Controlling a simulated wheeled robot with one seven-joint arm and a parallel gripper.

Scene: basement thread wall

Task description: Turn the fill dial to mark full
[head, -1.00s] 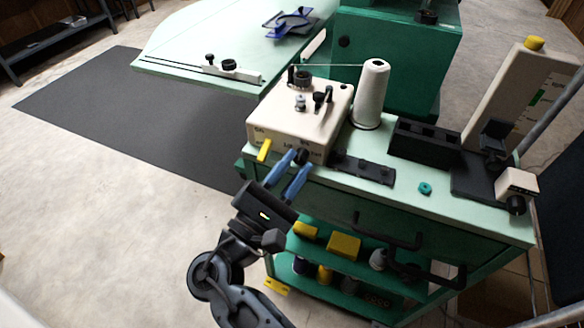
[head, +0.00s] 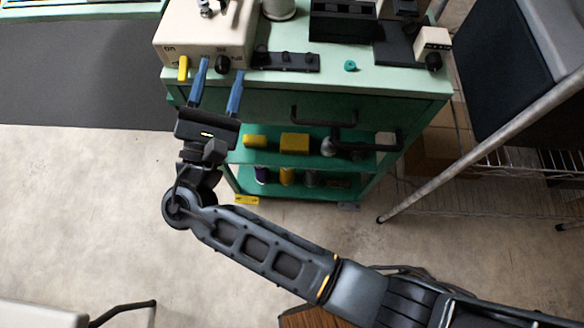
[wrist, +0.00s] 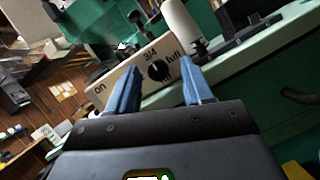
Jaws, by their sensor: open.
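The fill dial (head: 222,64) is a round black knob on the front face of a cream winder box (head: 204,42). In the wrist view the dial (wrist: 158,70) shows between my fingers, with the marks "3/4" above it and "full" to its upper right; a mark below is hard to read. The exact direction of its pointer is unclear. My gripper (head: 220,70) is open, its blue fingers pointing at the box front, one on each side of the dial in the picture. It also shows in the wrist view (wrist: 161,68). I cannot tell whether the fingers touch the dial.
A yellow lever (head: 183,68) sits left of the dial, by the "on" label. A black strip (head: 285,61) and teal ring (head: 350,66) lie on the green cart top (head: 400,82). A drawer handle (head: 322,118) juts out below.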

